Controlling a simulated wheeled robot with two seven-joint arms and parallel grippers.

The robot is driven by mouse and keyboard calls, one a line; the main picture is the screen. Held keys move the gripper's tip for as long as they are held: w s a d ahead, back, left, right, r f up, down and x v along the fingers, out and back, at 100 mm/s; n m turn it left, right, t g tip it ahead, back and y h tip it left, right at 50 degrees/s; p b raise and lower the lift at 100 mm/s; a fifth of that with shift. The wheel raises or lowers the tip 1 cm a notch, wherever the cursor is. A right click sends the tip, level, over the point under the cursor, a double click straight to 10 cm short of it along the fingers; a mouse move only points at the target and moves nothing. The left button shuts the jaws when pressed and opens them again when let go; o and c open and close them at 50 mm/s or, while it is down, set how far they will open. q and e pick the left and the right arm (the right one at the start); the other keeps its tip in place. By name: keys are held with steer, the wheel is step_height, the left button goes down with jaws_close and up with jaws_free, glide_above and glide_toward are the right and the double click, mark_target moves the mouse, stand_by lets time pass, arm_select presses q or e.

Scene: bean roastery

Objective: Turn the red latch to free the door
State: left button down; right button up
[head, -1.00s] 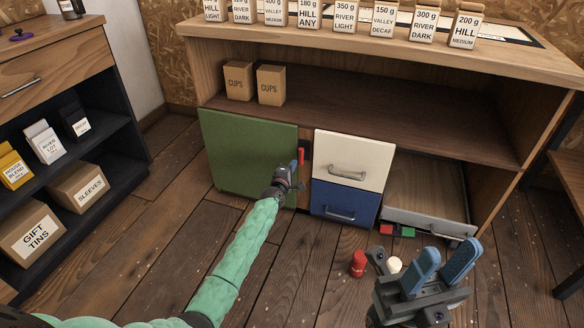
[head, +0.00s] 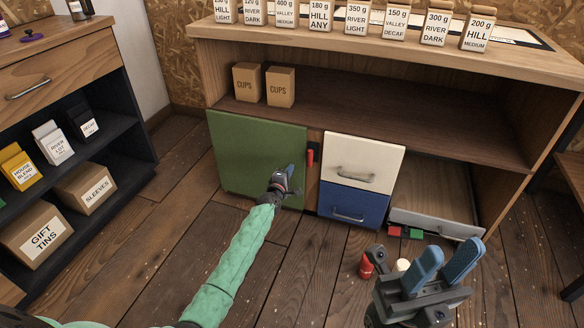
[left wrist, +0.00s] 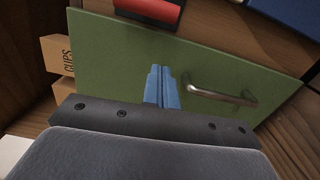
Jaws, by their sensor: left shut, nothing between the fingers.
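The red latch (head: 310,158) stands upright on the wood strip at the right edge of the green door (head: 250,150). In the left wrist view the latch (left wrist: 150,10) is cut off by the top edge. My left gripper (head: 289,171) is shut and empty in front of the green door, left of and a little below the latch, apart from it. In the left wrist view its blue fingers (left wrist: 162,75) are together, beside the door's metal handle (left wrist: 222,97). The green door looks closed. My right gripper (head: 445,262) is open and empty at the lower right.
White (head: 363,160) and blue (head: 350,204) drawer fronts are right of the latch. A low grey drawer (head: 436,222) stands pulled out, with red and green blocks near it. A red object (head: 366,266) is on the floor near my right gripper. Cups boxes (head: 280,87) stand above.

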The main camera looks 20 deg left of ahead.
arm_select(q)
steer(key=s+p, duration=0.1)
steer(key=s, duration=0.6)
steer(key=shift+s+a+p, duration=0.3)
steer(key=shift+a+p, duration=0.05)
